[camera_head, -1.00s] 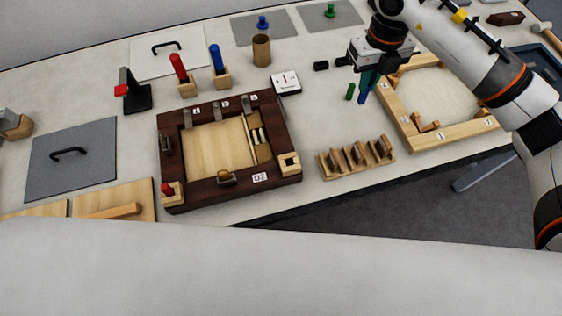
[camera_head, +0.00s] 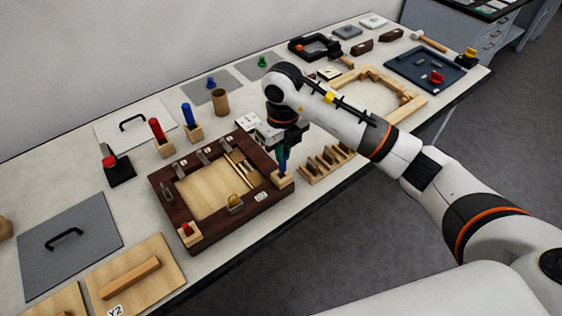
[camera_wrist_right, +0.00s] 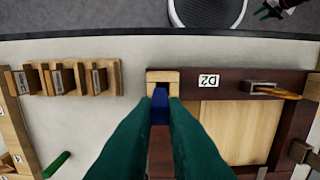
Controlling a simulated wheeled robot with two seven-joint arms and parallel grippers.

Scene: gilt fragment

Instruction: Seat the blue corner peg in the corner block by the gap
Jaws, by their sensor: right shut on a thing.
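My right gripper (camera_head: 284,155) points down at the near right corner of the dark brown frame (camera_head: 172,205). Its teal fingers (camera_wrist_right: 160,130) are shut on the blue corner peg (camera_wrist_right: 160,106), which also shows in the head view (camera_head: 283,168). The peg is over the pale wooden corner block (camera_head: 284,182). In the right wrist view the peg's end lines up with the opening of this block (camera_wrist_right: 163,75). I cannot tell whether its tip is inside. Another corner block (camera_head: 190,236) at the near left corner holds a red peg (camera_head: 187,228).
A slotted wooden rack (camera_head: 325,163) stands close to the right of the corner block. A green peg (camera_wrist_right: 57,164) lies on the table. Tall red (camera_head: 157,130) and blue (camera_head: 187,115) pegs stand in blocks behind the frame. The table's front edge is close by.

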